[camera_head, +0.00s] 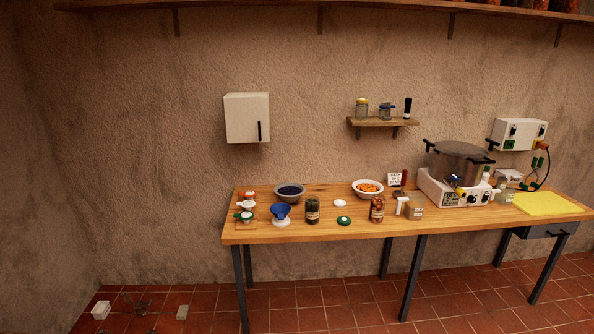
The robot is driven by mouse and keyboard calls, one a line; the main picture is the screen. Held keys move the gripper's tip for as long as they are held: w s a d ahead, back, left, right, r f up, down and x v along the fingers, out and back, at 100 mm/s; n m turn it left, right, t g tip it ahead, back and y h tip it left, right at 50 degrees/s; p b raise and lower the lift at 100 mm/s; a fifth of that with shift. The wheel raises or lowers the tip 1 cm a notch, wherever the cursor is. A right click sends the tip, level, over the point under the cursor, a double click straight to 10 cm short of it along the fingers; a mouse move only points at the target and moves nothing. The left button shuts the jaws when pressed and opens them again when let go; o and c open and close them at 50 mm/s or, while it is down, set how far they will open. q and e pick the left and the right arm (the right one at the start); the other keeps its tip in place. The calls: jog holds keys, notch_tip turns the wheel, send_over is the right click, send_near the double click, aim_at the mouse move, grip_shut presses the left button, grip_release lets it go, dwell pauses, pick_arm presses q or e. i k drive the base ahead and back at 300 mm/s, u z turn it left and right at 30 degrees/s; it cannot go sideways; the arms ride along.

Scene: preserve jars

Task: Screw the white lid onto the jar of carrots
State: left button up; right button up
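A small jar with orange-red contents (377,209), which looks like the jar of carrots, stands upright on the wooden table, right of the middle. Whether its mouth is open is too small to tell. A white lid (340,203) lies flat on the table to the left of it and a little farther back, apart from it. A green lid (344,221) lies nearer the front edge, between that jar and a dark-filled jar (312,210). Neither of my grippers shows in this view.
A bowl of orange pieces (367,189) is behind the jars. A large pot (459,161) and a yellow board (546,204) are at the right.

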aim_at(377, 204)
jog(key=i, duration=2)
jog(key=z, duration=0.85)
jog(key=i, duration=1.1)
jog(key=u, duration=1)
